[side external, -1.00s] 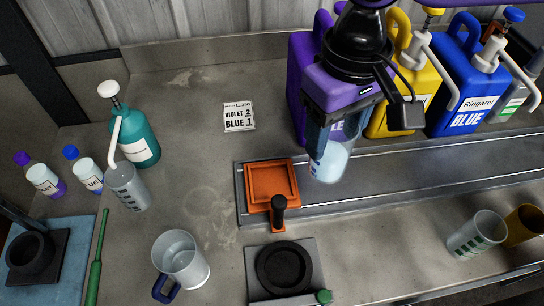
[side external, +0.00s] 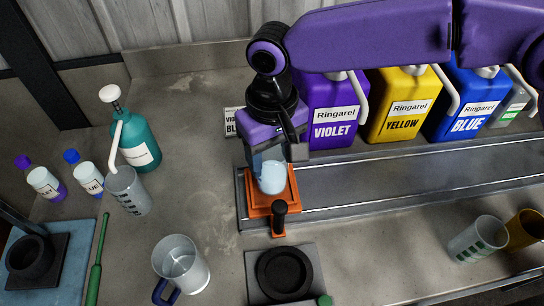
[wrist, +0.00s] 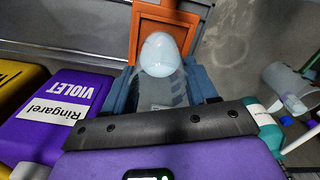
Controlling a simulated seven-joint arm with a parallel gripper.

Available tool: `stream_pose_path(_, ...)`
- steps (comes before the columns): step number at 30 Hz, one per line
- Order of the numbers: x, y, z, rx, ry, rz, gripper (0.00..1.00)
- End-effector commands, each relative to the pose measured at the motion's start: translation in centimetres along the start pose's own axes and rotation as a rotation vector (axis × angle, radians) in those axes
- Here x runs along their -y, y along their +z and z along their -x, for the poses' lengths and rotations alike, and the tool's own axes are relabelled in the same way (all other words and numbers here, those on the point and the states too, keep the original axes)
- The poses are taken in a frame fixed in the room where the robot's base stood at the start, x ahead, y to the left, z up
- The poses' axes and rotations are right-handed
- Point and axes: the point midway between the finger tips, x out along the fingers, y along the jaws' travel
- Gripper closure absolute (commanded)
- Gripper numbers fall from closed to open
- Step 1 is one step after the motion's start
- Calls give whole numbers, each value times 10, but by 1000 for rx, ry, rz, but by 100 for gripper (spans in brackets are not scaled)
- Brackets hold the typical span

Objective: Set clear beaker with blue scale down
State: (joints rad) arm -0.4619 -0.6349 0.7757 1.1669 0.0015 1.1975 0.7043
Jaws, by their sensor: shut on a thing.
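My gripper (side external: 268,160) is shut on the clear beaker (side external: 272,180), which looks pale blue at its lower end. The blue scale cannot be made out clearly. The beaker is over or on the square orange platform (side external: 256,202); I cannot tell whether its base touches. In the wrist view the beaker (wrist: 160,62) sits between the blue-grey fingers of my gripper (wrist: 165,90), with the orange platform (wrist: 150,15) beyond it.
Violet (side external: 330,105), yellow (side external: 400,105) and blue (side external: 467,102) jugs stand behind the metal rail (side external: 400,165). A black-handled lever (side external: 279,215) stands at the platform's front. A clear mug (side external: 181,262) and a green-marked beaker (side external: 478,238) stand in front.

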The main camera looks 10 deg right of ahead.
Motion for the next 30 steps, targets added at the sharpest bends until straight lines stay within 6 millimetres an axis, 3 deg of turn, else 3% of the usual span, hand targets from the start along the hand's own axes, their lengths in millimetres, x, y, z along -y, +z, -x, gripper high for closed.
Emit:
stream_pose_path(3,0,0,-13,1,1,1,72)
stream_pose_path(15,0,0,-18,0,0,0,72)
stream_pose_path(16,0,0,-17,0,0,0,33)
stream_pose_path(18,0,0,-17,0,0,0,17)
stream_pose_path(30,0,0,-9,-2,-1,0,17)
